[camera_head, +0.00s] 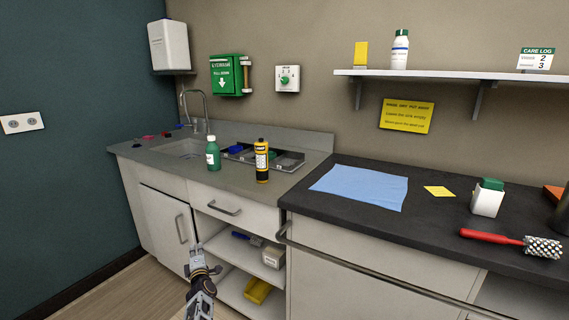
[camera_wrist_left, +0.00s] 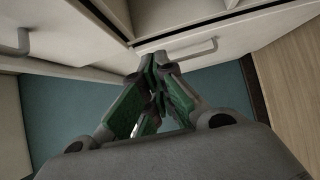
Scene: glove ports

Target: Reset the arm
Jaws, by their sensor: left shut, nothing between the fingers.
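My left gripper (camera_head: 197,262) shows low in the head view, in front of the cabinets and below the counter height. In the left wrist view its green-padded fingers (camera_wrist_left: 158,62) meet at the tips, shut and empty. Past the fingertips the wrist view shows a pale cabinet front with a bar handle (camera_wrist_left: 190,50). In the head view the gripper is in front of the open shelf unit and the cabinet door (camera_head: 166,226), seemingly apart from them. My right gripper is not in view.
A grey counter (camera_head: 222,183) holds a sink (camera_head: 183,148), a green bottle (camera_head: 213,154) and a black-and-yellow bottle (camera_head: 262,161). The dark counter (camera_head: 425,222) holds a blue cloth (camera_head: 362,185), a white box (camera_head: 487,199) and a red-handled brush (camera_head: 500,238). Drawer handles (camera_head: 224,208) stick out near the gripper.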

